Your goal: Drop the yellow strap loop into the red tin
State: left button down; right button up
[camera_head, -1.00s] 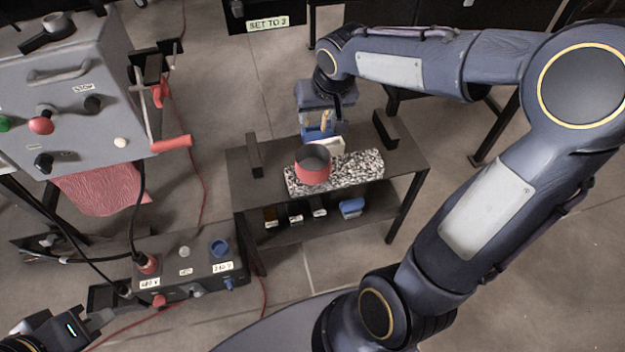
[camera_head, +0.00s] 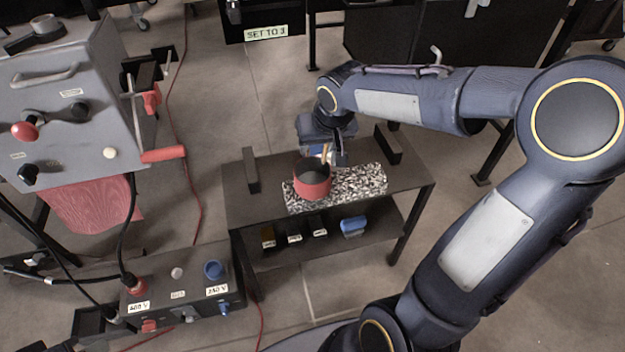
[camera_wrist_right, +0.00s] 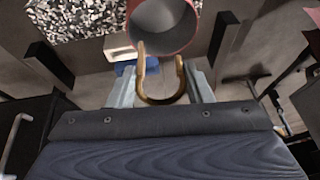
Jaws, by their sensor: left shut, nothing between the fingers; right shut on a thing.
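The red tin (camera_head: 313,188) stands open and upright on a speckled mat on a small dark table. It also shows at the top of the right wrist view (camera_wrist_right: 162,45). My right gripper (camera_head: 328,158) is just behind the tin, pointing down. It is shut on the yellow strap loop (camera_head: 325,151), an ochre U-shaped band. In the right wrist view the loop (camera_wrist_right: 163,100) sits between the fingers, close to the tin's rim; I cannot tell whether they touch. My left gripper (camera_head: 62,347) barely shows at the bottom left edge, apart from the tin.
The speckled mat (camera_head: 360,182) covers part of the table (camera_head: 240,205), which has dark uprights (camera_head: 251,170) (camera_head: 388,145). Its lower shelf holds small boxes and a blue item (camera_head: 353,227). A grey control cabinet (camera_head: 75,110) and a switch box (camera_head: 185,285) stand at left.

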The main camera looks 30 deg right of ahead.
jog(key=o, duration=1)
jog(key=shift+o, duration=0.2)
jog(key=p+v, duration=0.2)
jog(key=v, duration=0.6)
jog(key=shift+f, duration=0.1)
jog(key=s+a+f+n+t+y, duration=0.1)
jog(key=s+a+f+y, duration=0.15)
jog(key=s, duration=0.65)
jog(key=s+a+f+y, duration=0.1)
jog(key=s+a, duration=0.3)
jog(key=s, duration=0.5)
notch_tip(320, 180, up, 22)
jog(key=p, duration=2.2)
jog(key=shift+s+a, duration=0.2)
jog(key=shift+s, duration=0.05)
